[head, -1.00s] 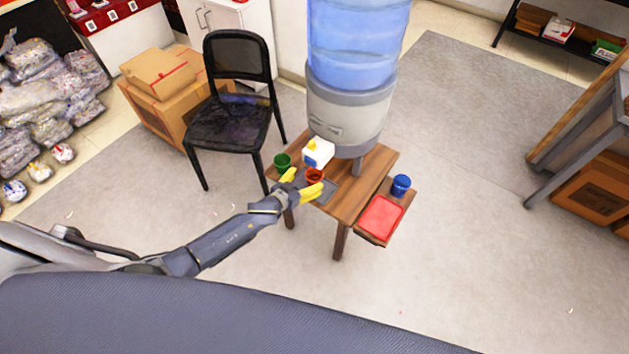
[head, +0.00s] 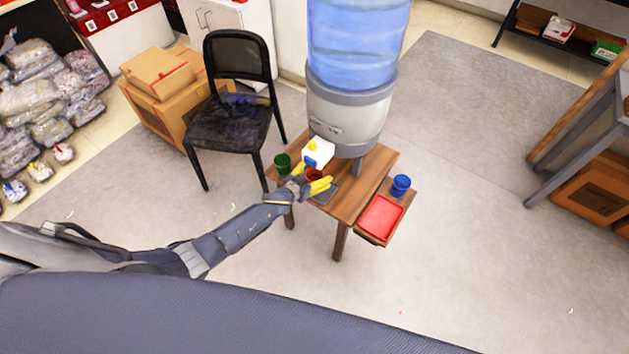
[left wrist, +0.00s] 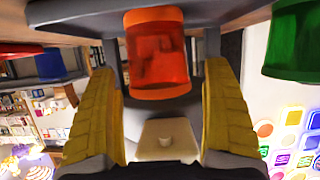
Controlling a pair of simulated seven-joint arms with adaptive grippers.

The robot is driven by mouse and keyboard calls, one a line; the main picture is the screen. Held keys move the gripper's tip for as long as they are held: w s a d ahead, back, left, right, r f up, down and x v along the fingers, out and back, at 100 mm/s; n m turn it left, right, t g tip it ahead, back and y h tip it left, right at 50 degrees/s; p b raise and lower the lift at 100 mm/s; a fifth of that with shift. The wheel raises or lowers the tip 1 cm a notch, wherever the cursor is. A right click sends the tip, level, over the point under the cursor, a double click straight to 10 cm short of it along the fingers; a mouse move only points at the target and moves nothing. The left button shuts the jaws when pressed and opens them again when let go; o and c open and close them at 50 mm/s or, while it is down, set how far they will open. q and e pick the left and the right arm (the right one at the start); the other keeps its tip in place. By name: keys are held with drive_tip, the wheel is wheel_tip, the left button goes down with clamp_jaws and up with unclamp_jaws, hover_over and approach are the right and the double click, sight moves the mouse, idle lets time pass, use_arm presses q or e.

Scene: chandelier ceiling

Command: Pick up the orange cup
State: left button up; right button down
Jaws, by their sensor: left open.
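The orange cup (head: 314,174) stands on the small wooden table (head: 346,207), partly hidden behind my left gripper in the head view. In the left wrist view the orange cup (left wrist: 158,55) is at the top middle, between the two yellow fingers. My left gripper (head: 310,178) is open, with its yellow fingertips at the cup, one on either side; I cannot tell whether they touch it. In the left wrist view the gripper (left wrist: 160,105) shows a wide gap between its fingers. My right gripper is not in view.
A green cup (head: 282,162) stands left of the orange cup, and a white box (head: 318,151) behind it. A blue cup (head: 401,185) and a red tray (head: 380,217) are on the lower right shelf. A large water dispenser (head: 345,115) stands at the back.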

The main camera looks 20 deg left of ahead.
use_arm(q)
drive_tip(key=c, duration=1.5)
drive_tip(key=shift+r, duration=0.1)
drive_tip(key=shift+c, duration=0.2)
drive_tip(key=shift+r, duration=1.65)
drive_tip(key=s+a, duration=0.2)
drive_tip(key=s, duration=0.6)
drive_tip(key=s+a, duration=0.3)
drive_tip(key=s, duration=0.5)
drive_tip(key=shift+s+a, duration=0.3)
drive_tip(key=shift+s, duration=0.05)
drive_tip(key=shift+s, duration=0.2)
